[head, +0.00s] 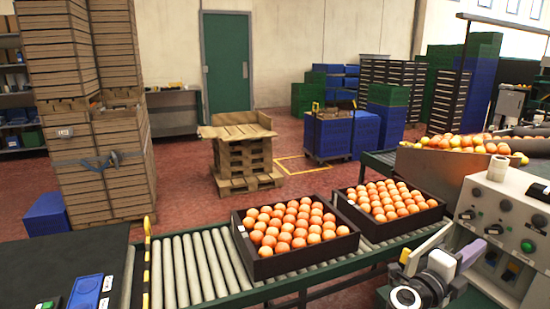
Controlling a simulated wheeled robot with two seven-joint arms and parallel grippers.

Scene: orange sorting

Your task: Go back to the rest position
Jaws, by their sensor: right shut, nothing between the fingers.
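My right gripper (440,262) shows at the lower right, in front of the conveyor and beside the control console. It is shut and holds nothing. It is apart from the crates; its fingertips are hard to make out. A dark crate of oranges (296,262) sits on the roller conveyor (190,274) near the middle. A second dark crate of oranges (436,218) stands to its right on the same conveyor. My left gripper is not in view.
A grey control console (507,225) with knobs stands close at the right, below a chute of loose oranges (455,146). A dark surface with a blue object (86,291) is at the lower left. Stacked crates (107,180) and pallets (243,160) stand behind the conveyor. The rollers left of the crates are bare.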

